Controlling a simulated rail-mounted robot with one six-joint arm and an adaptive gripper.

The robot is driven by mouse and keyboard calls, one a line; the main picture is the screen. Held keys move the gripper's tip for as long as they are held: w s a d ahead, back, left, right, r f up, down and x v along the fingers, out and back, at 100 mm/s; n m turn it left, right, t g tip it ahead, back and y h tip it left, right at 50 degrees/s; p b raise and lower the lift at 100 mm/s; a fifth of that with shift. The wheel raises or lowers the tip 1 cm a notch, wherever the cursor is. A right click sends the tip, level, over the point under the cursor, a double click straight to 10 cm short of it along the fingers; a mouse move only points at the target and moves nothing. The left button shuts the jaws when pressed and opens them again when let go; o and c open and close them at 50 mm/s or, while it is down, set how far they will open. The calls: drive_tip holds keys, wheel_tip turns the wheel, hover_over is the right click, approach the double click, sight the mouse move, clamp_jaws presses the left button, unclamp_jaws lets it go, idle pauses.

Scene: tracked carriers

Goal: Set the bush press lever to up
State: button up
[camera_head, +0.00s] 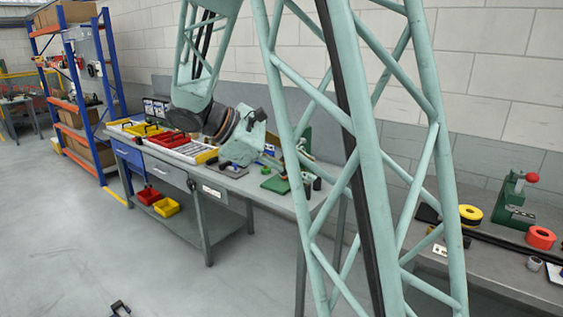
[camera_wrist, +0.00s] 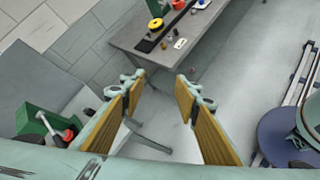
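A green press (camera_head: 514,196) with a red-knobbed lever (camera_head: 531,178) stands on the right bench in the head view. The knob sits level with the press's top, to its right. In the wrist view a green device (camera_wrist: 38,122) with a red knob (camera_wrist: 68,135) lies at lower left, partly hidden by my finger. I cannot tell which device is the bush press. My gripper (camera_wrist: 160,84) is open and empty, apart from both benches, with floor between its fingers.
A yellow tape roll (camera_head: 470,215) and an orange roll (camera_head: 540,237) lie near the right press. Red and yellow bins (camera_head: 172,139) stand on the left bench. A blue-framed shelf (camera_head: 68,80) is at far left. Open floor (camera_head: 80,230) lies in front.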

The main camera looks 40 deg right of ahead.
drive_tip(key=w+d+f+n+h+p, duration=0.2)
drive_tip(key=w+d+f+n+h, duration=0.3)
drive_tip(key=w, duration=0.6)
drive_tip(key=w+d+f+n+h+p, duration=0.1)
drive_tip(key=w+d+n+h+p, duration=0.1)
drive_tip(key=w+d, duration=0.7)
drive_tip(key=w+f+n+t+h+p, duration=0.3)
drive_tip(key=w+f+n+t, duration=0.6)
drive_tip(key=w+f, duration=0.9)
drive_tip(key=shift+a+f+t+h+p, duration=0.4)
drive_tip(key=shift+f+t+p, duration=0.15)
drive_tip(key=shift+f+t, duration=0.1)
drive_tip(key=shift+w+d, duration=0.1)
drive_tip(key=shift+d, duration=0.1)
drive_tip(key=shift+x, duration=6.8)
clamp_jaws()
